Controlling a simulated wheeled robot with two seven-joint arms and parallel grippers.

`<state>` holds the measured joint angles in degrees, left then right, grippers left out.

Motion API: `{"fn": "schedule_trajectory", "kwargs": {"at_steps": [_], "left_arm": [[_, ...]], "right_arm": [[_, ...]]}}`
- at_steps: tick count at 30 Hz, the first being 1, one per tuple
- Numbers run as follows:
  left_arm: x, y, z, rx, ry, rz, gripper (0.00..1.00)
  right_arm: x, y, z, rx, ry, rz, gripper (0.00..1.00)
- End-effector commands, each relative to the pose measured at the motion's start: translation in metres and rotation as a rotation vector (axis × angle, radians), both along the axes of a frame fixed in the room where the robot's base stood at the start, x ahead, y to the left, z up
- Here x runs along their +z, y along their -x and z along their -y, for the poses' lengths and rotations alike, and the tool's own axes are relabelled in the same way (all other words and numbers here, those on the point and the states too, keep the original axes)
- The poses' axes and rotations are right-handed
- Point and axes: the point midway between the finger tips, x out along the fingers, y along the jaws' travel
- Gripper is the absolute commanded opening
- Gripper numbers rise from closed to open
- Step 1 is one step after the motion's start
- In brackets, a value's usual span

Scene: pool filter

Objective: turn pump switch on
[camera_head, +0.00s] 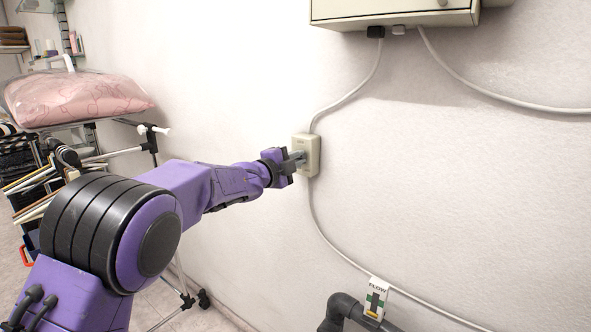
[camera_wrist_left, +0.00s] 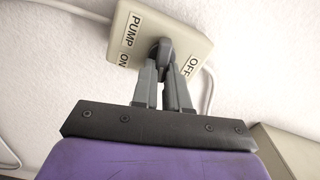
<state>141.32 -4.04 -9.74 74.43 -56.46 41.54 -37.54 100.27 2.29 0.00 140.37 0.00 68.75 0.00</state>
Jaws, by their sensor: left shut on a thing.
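The pump switch (camera_head: 311,150) is a small cream box on the white wall, with grey cables running up and down from it. In the left wrist view the pump switch (camera_wrist_left: 128,42) shows labels "PUMP ON" on the left and "OFF" on the right, with a dark grey knob (camera_wrist_left: 162,50) at its middle. My left gripper (camera_head: 299,159) reaches the front of the box. In the wrist view its fingers (camera_wrist_left: 163,72) are closed together around the knob, which they partly hide. Which label the knob points at I cannot tell. My right gripper is not in view.
A cream cabinet (camera_head: 395,12) hangs above on the wall, with cables below it. A flow label (camera_head: 376,298) and dark pipe (camera_head: 340,312) are at the lower right. A rack with a pink cushion (camera_head: 75,98) stands at the left. The wall right of the switch is mostly clear.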

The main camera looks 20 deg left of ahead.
Motion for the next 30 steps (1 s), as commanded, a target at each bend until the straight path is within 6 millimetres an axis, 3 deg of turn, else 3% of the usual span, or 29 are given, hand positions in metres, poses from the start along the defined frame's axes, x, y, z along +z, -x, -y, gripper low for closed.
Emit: {"fn": "schedule_trajectory", "kwargs": {"at_steps": [1, 9, 30], "left_arm": [[-0.006, 0.0, 0.001, 0.0, -0.035, 0.011, 0.0], [-0.006, 0.0, 0.001, -0.001, -0.168, 0.058, 0.0], [-0.005, 0.0, 0.001, -0.001, -0.236, 0.08, 0.0]], "right_arm": [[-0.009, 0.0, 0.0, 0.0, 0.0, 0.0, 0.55], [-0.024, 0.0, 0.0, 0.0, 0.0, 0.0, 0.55], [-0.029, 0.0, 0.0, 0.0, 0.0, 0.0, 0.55]]}}
